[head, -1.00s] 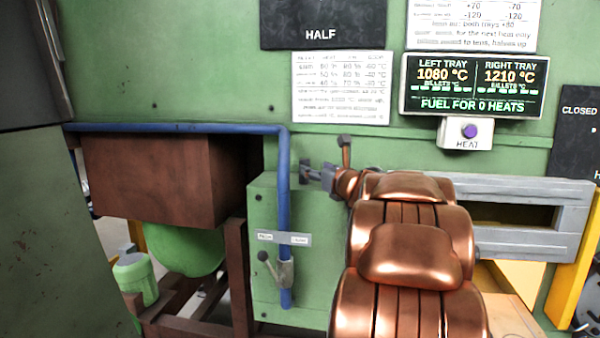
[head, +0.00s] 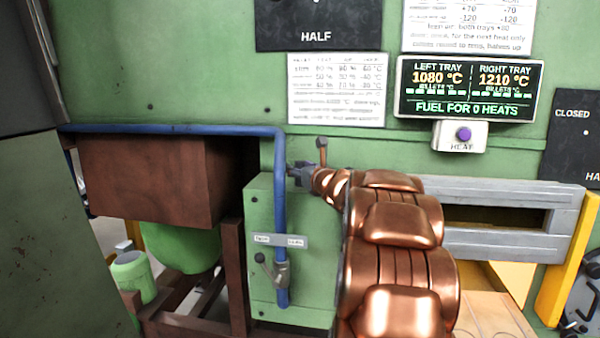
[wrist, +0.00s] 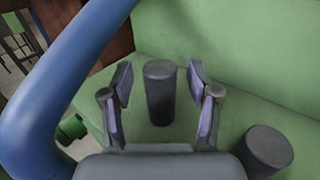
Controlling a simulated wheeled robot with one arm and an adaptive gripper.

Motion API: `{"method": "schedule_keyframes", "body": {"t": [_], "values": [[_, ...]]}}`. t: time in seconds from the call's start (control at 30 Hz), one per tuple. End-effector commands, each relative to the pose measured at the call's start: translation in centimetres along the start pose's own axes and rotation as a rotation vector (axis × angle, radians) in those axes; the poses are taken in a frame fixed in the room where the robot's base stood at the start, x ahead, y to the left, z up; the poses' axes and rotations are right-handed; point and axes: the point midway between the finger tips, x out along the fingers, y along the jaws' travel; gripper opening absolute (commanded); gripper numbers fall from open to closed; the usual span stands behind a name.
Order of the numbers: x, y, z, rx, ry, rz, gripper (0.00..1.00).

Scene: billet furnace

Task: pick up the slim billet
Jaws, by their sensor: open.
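In the wrist view a slim dark grey cylinder, the slim billet (wrist: 160,95), stands upright on the green top (wrist: 225,120). My gripper (wrist: 160,78) is open, with one finger on each side of the billet in the picture and a visible gap on both sides. A thicker dark billet (wrist: 267,150) stands to the right, outside the fingers. In the head view my gripper (head: 298,175) is at the top of the green cabinet, right beside the blue pipe. I cannot make out the billets there.
The blue pipe (head: 281,220) runs close left of my gripper and is large in the wrist view (wrist: 50,90). A lever (head: 263,262) is on the cabinet (head: 313,285). A rusty brown box (head: 145,180) is at the left, and grey rails (head: 505,243) are at the right.

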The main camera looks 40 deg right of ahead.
Motion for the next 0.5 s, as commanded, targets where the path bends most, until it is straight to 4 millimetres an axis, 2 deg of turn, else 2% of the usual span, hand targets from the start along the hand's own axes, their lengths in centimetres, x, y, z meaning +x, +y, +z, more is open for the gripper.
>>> {"method": "schedule_keyframes", "body": {"t": [0.17,0.5], "values": [[-0.02,-0.01,-0.02,0.0,0.0,0.0,0.6],[-0.04,-0.03,-0.01,0.0,0.0,0.0,0.25]]}}
